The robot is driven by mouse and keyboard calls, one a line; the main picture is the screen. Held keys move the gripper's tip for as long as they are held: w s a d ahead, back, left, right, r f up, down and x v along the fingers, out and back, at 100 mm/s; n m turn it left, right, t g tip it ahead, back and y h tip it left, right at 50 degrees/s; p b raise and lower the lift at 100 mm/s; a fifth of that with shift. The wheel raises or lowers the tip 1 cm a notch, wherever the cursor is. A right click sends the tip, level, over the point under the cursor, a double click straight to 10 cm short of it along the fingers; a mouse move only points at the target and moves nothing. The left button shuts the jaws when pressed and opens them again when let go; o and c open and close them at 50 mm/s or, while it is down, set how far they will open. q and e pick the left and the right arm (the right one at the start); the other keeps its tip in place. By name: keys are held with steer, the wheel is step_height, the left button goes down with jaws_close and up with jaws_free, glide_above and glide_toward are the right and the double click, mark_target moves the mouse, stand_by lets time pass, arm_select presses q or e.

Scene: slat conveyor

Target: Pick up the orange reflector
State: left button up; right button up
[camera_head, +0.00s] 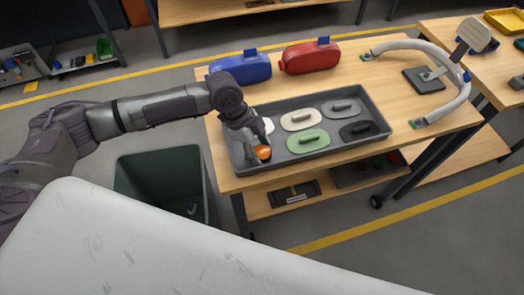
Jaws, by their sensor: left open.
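The orange reflector (263,153) lies at the front left of a dark grey tray (322,159) on the wooden table. My left gripper (258,143) reaches down from above, with its fingers at the reflector. The jaws are open. The fingers partly cover the reflector, so I cannot tell whether they touch it. My right gripper is not in view.
The tray also holds several handled oval plates, including a green one (308,141) and a cream one (301,119). A blue case (240,67) and a red case (310,57) stand behind it. A dark bin (160,175) stands on the floor to the left.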

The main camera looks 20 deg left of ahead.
arm_select(q)
steer(key=c, duration=0.6)
steer(key=shift+r, duration=0.1)
